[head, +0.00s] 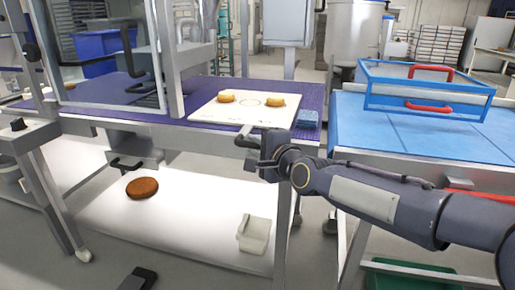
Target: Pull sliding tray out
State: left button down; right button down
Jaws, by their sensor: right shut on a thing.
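The sliding tray (228,117) is a flat, pale board on the purple worktop, reaching to the front edge of the table. Two round golden buns, a left bun (226,96) and a right bun (275,100), rest on it, with a faint ring mark between them. A dark handle (243,138) is at the tray's front edge. My right gripper (254,146) is at this handle and shut on it; my own wrist partly hides the fingers. My right arm comes in from the lower right. My left gripper is not in view.
A blue block (307,118) lies right of the tray. A glazed metal frame stands at the left. The lower shelf (190,215) holds a brown round (142,187) and a white container (253,234). A blue table (400,130) with a blue-framed, red-handled cover stands at the right.

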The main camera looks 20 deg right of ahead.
jog(key=shift+d+f, duration=0.15)
jog(key=shift+f, duration=0.05)
jog(key=c, duration=1.4)
grip_release()
jog(key=shift+s+d+r, duration=0.1)
jog(key=shift+s+d, duration=0.05)
jog(key=shift+o, duration=0.2)
jog(key=shift+s+b, duration=0.25)
jog(key=shift+b, duration=0.25)
jog(key=b+v, duration=0.4)
jog(key=v, duration=0.3)
jog(key=shift+s, duration=0.15)
